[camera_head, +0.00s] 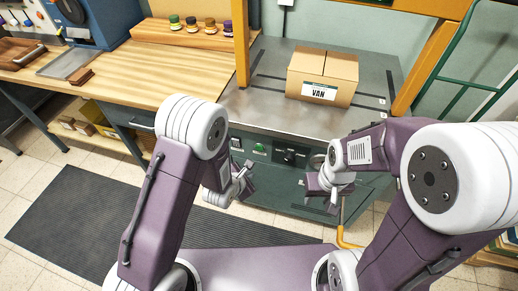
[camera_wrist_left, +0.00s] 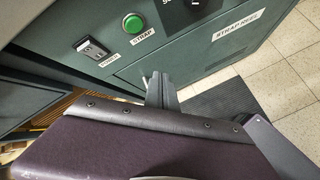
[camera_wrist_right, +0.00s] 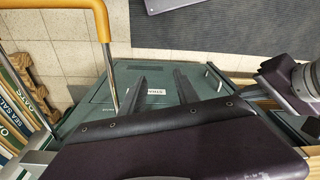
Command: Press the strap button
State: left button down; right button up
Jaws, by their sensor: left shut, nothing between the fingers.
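The green strap button (camera_head: 259,147) is on the front panel of the dark green strapping machine (camera_head: 300,120). In the left wrist view the button (camera_wrist_left: 133,23) sits above a label reading STRAP, beside a black power switch (camera_wrist_left: 92,48). My left gripper (camera_head: 246,182) is shut and empty, in front of the panel and below the button in the head view. Its fingers (camera_wrist_left: 160,88) point toward the panel and appear apart from the button. My right gripper (camera_head: 318,188) is in front of the machine, to the right; its two fingers (camera_wrist_right: 161,85) are spread with nothing between them.
A cardboard box (camera_head: 322,76) labelled VAN stands on the machine's metal top. A black knob (camera_head: 290,156) is right of the button. A wooden workbench (camera_head: 150,70) adjoins on the left. A yellow tube (camera_wrist_right: 104,25) rises near my right gripper. A dark mat (camera_head: 90,220) covers the floor.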

aim_at(260, 151)
pick_arm(q)
jog(key=w+d, duration=0.2)
jog(key=w, duration=0.6)
jog(key=shift+d, duration=0.3)
jog(key=shift+w, duration=0.1)
dwell(1.5)
jog(key=shift+w+d, duration=0.15)
jog(key=shift+w, duration=0.2)
jog(key=shift+w+d, duration=0.15)
jog(key=shift+w, duration=0.3)
dwell(0.6)
dwell(0.3)
jog(key=shift+s+a, duration=0.3)
jog(key=shift+s, duration=0.5)
